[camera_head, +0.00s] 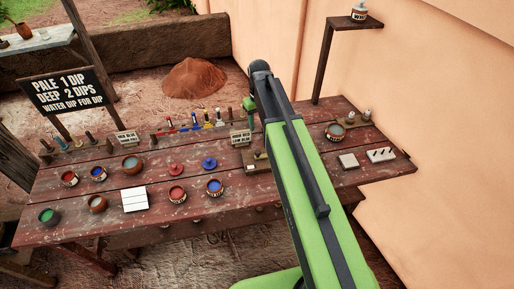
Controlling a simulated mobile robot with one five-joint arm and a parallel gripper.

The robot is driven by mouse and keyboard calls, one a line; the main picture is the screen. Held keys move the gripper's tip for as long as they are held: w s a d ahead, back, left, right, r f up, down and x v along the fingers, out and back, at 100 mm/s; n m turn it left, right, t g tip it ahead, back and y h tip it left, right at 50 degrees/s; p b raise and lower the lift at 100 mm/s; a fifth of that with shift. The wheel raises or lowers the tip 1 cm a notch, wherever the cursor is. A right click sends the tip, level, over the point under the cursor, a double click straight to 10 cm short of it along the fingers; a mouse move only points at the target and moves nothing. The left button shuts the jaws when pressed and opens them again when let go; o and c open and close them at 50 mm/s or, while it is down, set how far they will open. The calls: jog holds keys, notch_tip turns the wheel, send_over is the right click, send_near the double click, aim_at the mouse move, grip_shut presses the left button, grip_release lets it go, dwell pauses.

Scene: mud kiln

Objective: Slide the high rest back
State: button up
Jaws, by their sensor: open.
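No piece is plainly marked as the high rest, and I cannot tell for certain which one it is. A wooden piece with a pale yellowish part (256,161) stands on the red table (330,187), partly hidden behind my arm. A row of colour-tipped sticks (197,124) lies along the table's back edge, on what may be a rest. My green and black arm rises from the bottom and crosses the table right of centre. My gripper is not clearly visible; its end is hidden behind the arm.

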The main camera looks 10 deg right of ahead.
aim_at(258, 152)
notch_tip(258, 152, down, 18)
jog(key=b, duration=1.7)
jog(key=shift+r, duration=0.25)
jog(key=shift+r, duration=0.1)
grip_shut()
